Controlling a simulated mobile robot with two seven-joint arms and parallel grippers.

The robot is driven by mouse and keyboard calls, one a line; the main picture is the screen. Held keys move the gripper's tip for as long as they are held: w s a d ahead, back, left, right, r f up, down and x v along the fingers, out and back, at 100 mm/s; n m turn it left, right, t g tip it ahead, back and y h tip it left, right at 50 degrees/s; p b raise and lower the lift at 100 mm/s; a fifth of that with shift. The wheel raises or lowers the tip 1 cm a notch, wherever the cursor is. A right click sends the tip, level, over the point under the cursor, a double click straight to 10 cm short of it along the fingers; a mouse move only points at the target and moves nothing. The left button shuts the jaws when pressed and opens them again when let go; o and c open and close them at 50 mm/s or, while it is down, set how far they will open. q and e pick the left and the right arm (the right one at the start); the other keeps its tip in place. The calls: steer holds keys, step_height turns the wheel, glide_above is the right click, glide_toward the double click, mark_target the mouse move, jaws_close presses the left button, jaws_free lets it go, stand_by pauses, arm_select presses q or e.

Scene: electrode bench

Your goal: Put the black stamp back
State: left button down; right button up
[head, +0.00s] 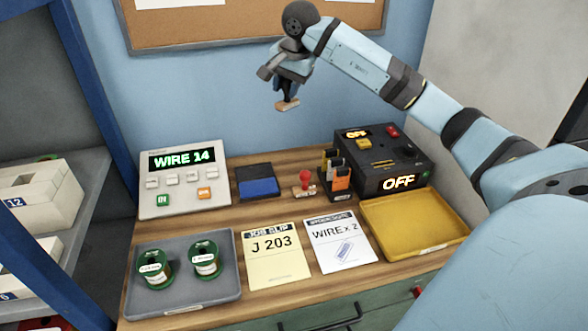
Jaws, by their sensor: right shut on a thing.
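My right gripper (289,87) is raised over the back of the bench, in front of the blue wall, and is shut on the black stamp (288,104). The stamp's light wooden base shows below the fingers; its dark handle is mostly hidden between them. The stamp is well above the bench and touches nothing else. A red stamp (305,180) with a round red knob stands upright on the bench below. An ink pad (258,187), dark with a blue pad, lies to its left. My left gripper is out of view.
A wire display box (183,180) stands at the left. A black device (382,160) reading OFF and a small holder (338,185) stand at the right. In front are a grey tray (215,290) with two green spools, two paper slips (275,265) and a yellow tray (415,222).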

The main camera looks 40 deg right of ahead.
steer(key=shift+d+f+m+b, duration=0.2)
steer(key=shift+d+m, duration=0.1)
steer(key=shift+d, duration=0.25)
steer(key=shift+d+f+m+b, duration=0.15)
steer(key=shift+d+m, duration=0.15)
steer(key=shift+d, duration=0.25)
step_height(320, 180, down, 19)
steer(key=shift+f, duration=0.15)
steer(key=shift+b, duration=0.3)
steer(key=shift+f, duration=0.15)
steer(key=o, duration=0.8)
